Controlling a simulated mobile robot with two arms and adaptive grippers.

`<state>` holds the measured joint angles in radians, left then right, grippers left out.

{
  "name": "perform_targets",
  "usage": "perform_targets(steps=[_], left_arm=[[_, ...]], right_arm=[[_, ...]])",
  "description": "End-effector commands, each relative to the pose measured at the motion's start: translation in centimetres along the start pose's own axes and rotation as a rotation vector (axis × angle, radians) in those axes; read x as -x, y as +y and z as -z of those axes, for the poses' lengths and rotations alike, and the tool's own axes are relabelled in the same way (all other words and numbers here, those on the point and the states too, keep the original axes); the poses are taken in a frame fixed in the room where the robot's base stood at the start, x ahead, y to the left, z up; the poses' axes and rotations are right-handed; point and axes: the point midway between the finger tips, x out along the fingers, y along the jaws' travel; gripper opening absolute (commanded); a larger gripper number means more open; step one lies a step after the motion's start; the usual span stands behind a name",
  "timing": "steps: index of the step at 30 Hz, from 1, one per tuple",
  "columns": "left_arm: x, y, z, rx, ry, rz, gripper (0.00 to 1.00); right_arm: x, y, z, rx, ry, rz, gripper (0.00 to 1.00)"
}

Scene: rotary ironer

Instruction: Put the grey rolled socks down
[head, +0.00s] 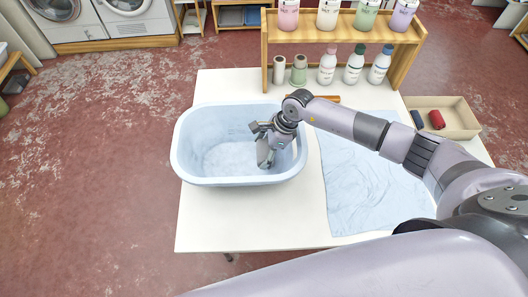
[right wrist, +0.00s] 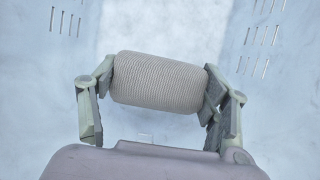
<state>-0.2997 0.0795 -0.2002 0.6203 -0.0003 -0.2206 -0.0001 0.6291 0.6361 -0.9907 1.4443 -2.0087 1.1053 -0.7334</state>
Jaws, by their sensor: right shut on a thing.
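The grey rolled socks (right wrist: 158,82) are a ribbed, light grey roll held crosswise between the fingers of my right gripper (right wrist: 160,92) in the right wrist view. In the head view my right gripper (head: 266,152) reaches down inside the light blue basket (head: 240,180), near its right side. The socks are mostly hidden there by the gripper. Below the socks the right wrist view shows pale blue cloth or basket floor and slotted basket walls (right wrist: 65,20). I cannot tell whether the socks touch anything below. My left gripper is not in view.
The basket stands on a white table (head: 215,225). A light blue cloth (head: 365,185) lies flat to its right. A beige tray (head: 465,120) holds a red roll (head: 437,119) and a dark roll (head: 417,119). A wooden shelf (head: 340,30) with bottles stands behind.

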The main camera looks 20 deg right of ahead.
Motion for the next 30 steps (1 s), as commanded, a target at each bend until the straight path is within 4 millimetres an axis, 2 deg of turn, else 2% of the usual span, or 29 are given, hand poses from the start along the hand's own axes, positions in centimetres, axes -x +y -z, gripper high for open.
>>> perform_targets(steps=[4, 16, 17, 25, 30], left_arm=[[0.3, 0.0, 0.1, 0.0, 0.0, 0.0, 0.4], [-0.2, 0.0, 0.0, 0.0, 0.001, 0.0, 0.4], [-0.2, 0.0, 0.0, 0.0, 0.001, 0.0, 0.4], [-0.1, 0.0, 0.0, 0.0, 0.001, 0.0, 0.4], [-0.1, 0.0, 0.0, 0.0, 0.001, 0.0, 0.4]], right_arm=[[-1.6, 0.1, 0.6, -0.001, 0.0, -0.001, 0.45], [-2.2, 0.0, 0.9, 0.0, 0.0, 0.0, 0.45], [-2.2, 0.0, 0.9, 0.0, 0.0, 0.0, 0.71], [-2.1, 0.0, 0.8, -0.001, 0.0, 0.0, 0.89], [-2.1, 0.0, 0.8, -0.001, 0.0, 0.0, 0.9]])
